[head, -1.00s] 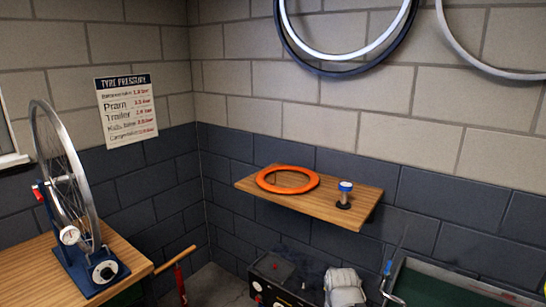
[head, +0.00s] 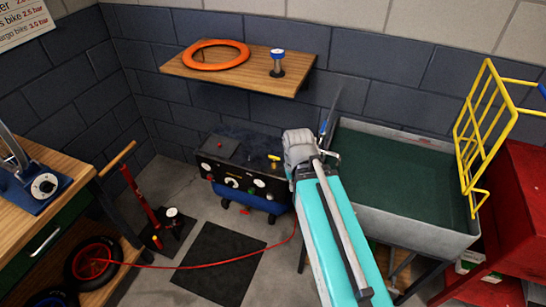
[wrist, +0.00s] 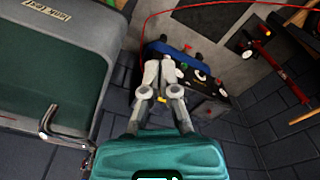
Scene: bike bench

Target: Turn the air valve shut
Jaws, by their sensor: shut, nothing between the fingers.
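The air compressor (head: 238,175) is a black box with gauges and a blue tank on the floor by the wall; it also shows in the wrist view (wrist: 185,68). A yellow lever (head: 273,157) stands on its top right; it looks like the air valve, but I cannot be sure. Red and green knobs sit on the front panel. My gripper (wrist: 158,66) is shut and empty, pointing toward the compressor. In the head view, my grey wrist end is just right of the yellow lever, with fingertips hidden. In the wrist view, a yellow bit (wrist: 163,99) shows between my finger linkages.
A grey sink (head: 400,195) with a green inside stands close to the right of my arm. A wooden shelf (head: 230,75) with an orange ring (head: 216,54) is above the compressor. A red hose (head: 190,267) crosses the floor by a red pump (head: 140,200).

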